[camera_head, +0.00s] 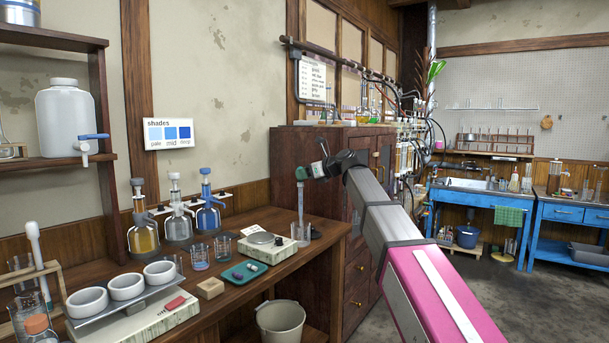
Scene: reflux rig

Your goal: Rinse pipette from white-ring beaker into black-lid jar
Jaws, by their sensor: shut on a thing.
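My gripper (310,172) is at the centre of the head view, above the right end of the wooden bench. It is shut on a pipette (301,202) with a green top, which hangs upright with its lower end over the bench, near a small clear vessel (301,233). I cannot tell whether the tip is inside that vessel or in front of it. I cannot make out a white ring on either. I cannot clearly identify a black-lid jar.
A balance (270,241) and a green tray (243,272) stand left of the pipette. Three bottles with pump tops (178,217) line the wall. White bowls (126,286) sit at the front left. A bucket (281,321) is below the bench; a dark cabinet (335,175) stands behind.

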